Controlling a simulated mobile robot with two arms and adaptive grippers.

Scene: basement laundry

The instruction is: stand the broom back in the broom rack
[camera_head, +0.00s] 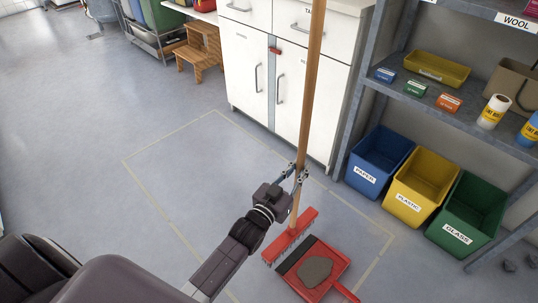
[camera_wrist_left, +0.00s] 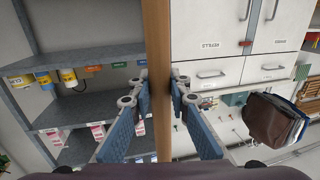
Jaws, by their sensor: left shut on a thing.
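The broom has a long wooden handle (camera_head: 309,85) and a red head with bristles (camera_head: 291,237). It stands nearly upright, with its head low over or on the floor; I cannot tell if it touches. My left gripper (camera_head: 296,178) is shut on the lower part of the handle. In the left wrist view the handle (camera_wrist_left: 157,60) runs between the two fingers of the left gripper (camera_wrist_left: 160,108). A red dustpan (camera_head: 327,271) with a grey pile on it lies just beside the broom head. I see no broom rack that I can make out. My right gripper is not in view.
A white cabinet (camera_head: 248,63) stands behind the broom. To the right, a grey shelf (camera_head: 437,95) holds small boxes and rolls above blue (camera_head: 376,165), yellow (camera_head: 418,190) and green (camera_head: 466,217) bins. A wooden step stool (camera_head: 199,55) stands at the back. The floor to the left is clear.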

